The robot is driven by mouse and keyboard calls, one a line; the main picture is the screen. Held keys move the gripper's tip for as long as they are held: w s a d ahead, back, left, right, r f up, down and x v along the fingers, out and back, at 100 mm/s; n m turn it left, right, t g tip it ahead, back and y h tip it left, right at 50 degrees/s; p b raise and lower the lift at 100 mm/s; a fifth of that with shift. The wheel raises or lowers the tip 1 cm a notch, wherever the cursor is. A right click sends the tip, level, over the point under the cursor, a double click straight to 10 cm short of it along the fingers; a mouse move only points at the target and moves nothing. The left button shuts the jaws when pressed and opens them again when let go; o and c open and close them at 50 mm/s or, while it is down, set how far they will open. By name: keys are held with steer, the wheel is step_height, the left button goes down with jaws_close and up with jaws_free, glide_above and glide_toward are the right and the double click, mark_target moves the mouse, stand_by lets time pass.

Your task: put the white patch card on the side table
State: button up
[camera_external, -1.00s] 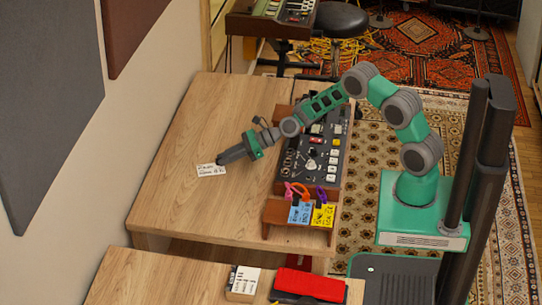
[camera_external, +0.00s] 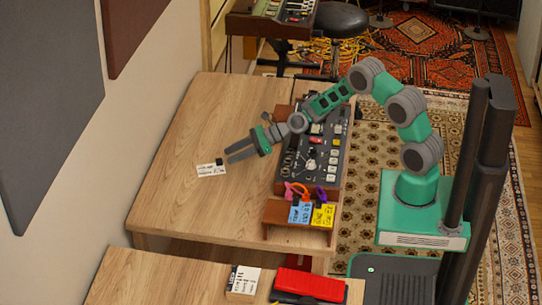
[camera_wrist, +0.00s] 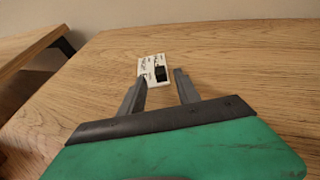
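The white patch card (camera_external: 208,171) lies flat near the left side of the large wooden table (camera_external: 172,205). It has dark writing and a small black block (camera_external: 219,162) at one end.
A mixer (camera_external: 313,150) stands right of the card. A small brown stand (camera_external: 276,217) bears blue and yellow cards and coloured loops. A second wooden table (camera_external: 165,280) at the front holds a red case (camera_external: 310,284) and a white-labelled block (camera_external: 243,280). The large table's left half is otherwise clear.

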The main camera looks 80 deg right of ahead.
steer(key=v, duration=0.9)
